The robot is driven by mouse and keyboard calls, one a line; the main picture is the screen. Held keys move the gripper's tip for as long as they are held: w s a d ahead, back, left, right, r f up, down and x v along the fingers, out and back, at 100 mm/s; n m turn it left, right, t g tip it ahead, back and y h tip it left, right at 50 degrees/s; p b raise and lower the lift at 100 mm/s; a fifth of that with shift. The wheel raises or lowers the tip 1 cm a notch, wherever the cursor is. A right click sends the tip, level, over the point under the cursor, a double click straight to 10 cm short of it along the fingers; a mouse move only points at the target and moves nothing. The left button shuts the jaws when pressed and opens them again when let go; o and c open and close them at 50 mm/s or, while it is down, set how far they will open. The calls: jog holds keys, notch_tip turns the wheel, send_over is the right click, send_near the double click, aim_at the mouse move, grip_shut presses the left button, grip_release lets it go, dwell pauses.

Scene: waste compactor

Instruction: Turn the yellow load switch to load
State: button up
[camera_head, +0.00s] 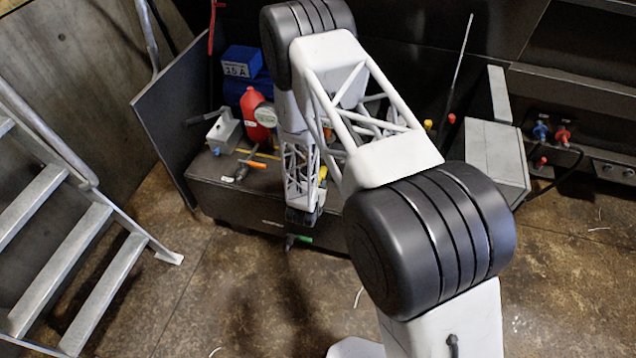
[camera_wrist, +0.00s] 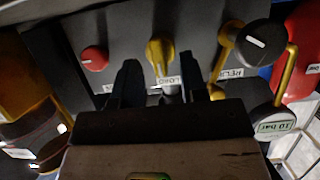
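The yellow load switch (camera_wrist: 160,52) is a knob on a dark grey panel (camera_wrist: 125,32), near the top middle of the wrist view. A small white label, seemingly reading LOAD upside down, sits just below it. My gripper (camera_wrist: 160,64) is open, with one black finger to each side of the switch's lower end. The fingers look apart from the knob; I cannot tell whether either touches it. In the head view my arm hides much of the panel, and I cannot make out the switch there for sure.
A red knob (camera_wrist: 94,58) is left of the switch. A black knob (camera_wrist: 257,42) with yellow bars and a gauge (camera_wrist: 276,124) are close on the right. In the head view, a red bottle (camera_head: 256,112) stands left of my arm and metal stairs (camera_head: 75,258) are at far left.

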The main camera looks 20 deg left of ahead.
jog(key=shift+x, duration=0.9)
jog(key=c, duration=0.6)
